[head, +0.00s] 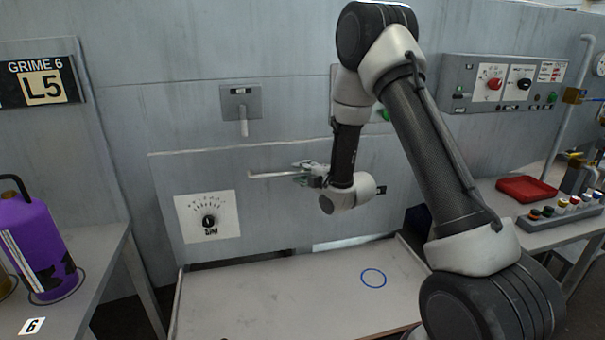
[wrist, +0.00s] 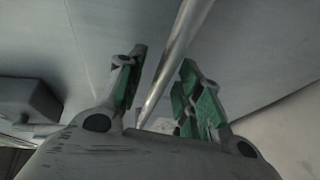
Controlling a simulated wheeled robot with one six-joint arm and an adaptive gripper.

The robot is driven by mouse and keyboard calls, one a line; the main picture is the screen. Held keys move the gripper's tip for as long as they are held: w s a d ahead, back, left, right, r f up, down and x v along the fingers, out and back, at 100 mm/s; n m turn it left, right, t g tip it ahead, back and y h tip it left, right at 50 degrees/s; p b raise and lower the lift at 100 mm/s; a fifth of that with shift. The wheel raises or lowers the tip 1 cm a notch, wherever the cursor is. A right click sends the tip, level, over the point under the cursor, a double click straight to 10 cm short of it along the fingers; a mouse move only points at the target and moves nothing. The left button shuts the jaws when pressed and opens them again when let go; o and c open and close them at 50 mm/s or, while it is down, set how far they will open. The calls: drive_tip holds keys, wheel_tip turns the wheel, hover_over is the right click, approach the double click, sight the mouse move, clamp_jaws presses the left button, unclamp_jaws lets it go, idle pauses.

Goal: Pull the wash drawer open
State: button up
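A pale horizontal bar handle (head: 268,174) sits on the wide grey front panel (head: 170,175), which I take to be the wash drawer's front. My gripper (head: 303,172) is at the right end of the visible part of the bar. In the wrist view the bar (wrist: 178,45) runs between the two green-padded fingers of my gripper (wrist: 162,57). Gaps show between the bar and both pads, so the gripper is open around it. My gripper and wrist hide the bar's right part. The panel stands upright against the wall unit.
A bench top (head: 300,290) with a blue ring (head: 373,278) lies below the panel, mostly clear. A purple jug (head: 38,245) stands on the left table. A dial plate (head: 208,217) is on the panel.

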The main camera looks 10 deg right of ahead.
drive_tip(key=shift+w+a, duration=0.1)
drive_tip(key=shift+w, duration=0.05)
clamp_jaws()
drive_tip(key=shift+f, duration=0.1)
